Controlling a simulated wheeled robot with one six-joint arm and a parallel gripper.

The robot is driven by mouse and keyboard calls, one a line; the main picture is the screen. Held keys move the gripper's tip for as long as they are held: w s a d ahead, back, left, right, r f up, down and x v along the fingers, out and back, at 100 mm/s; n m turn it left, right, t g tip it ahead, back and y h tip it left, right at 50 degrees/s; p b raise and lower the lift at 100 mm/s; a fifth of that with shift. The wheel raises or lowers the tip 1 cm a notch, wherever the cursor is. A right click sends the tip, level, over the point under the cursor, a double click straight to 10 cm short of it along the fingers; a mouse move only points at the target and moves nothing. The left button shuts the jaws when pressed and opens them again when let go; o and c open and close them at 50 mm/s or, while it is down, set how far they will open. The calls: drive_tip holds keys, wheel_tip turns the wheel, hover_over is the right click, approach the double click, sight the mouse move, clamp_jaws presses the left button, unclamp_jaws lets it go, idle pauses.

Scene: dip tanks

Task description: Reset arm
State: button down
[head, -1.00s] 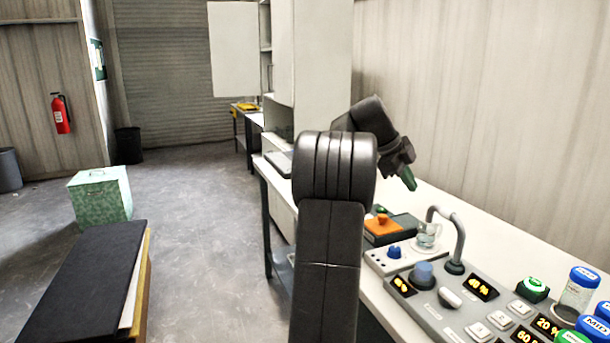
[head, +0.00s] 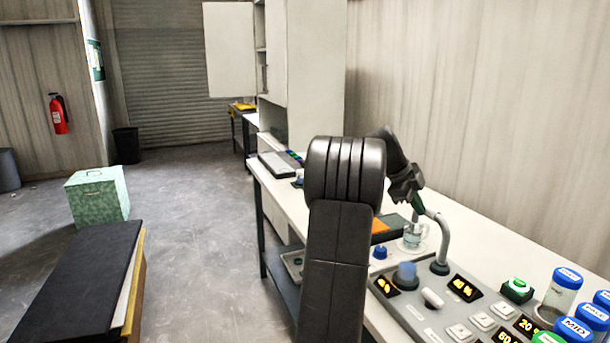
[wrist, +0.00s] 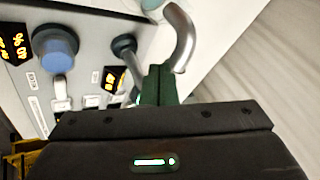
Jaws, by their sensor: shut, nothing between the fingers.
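My gripper (head: 417,203) is at the end of my dark arm, above the bench at the right in the head view. Its green fingers are shut with nothing between them, and they also show in the wrist view (wrist: 159,86). The fingertips are close to the curved grey pipe (head: 441,235) in the picture; I cannot tell whether they touch it. A clear glass cup (head: 412,236) stands below the fingers, next to the pipe.
The control panel (head: 411,313) has a blue knob (head: 406,273), switches and lit displays. Several lidded jars (head: 562,290) stand at the right. An orange-topped box (head: 384,227) sits behind the cup.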

drive_tip(key=s+n+t+y+p, duration=0.1)
drive_tip(key=s+n+t+y, duration=0.2)
drive_tip(key=s+n, duration=0.8)
drive_tip(key=t, duration=0.2)
drive_tip(key=shift+a+t+y, duration=0.3)
drive_tip(key=shift+a, duration=0.05)
idle(0.3)
drive_tip(key=shift+s, duration=0.1)
drive_tip(key=shift+a, duration=0.1)
idle(0.3)
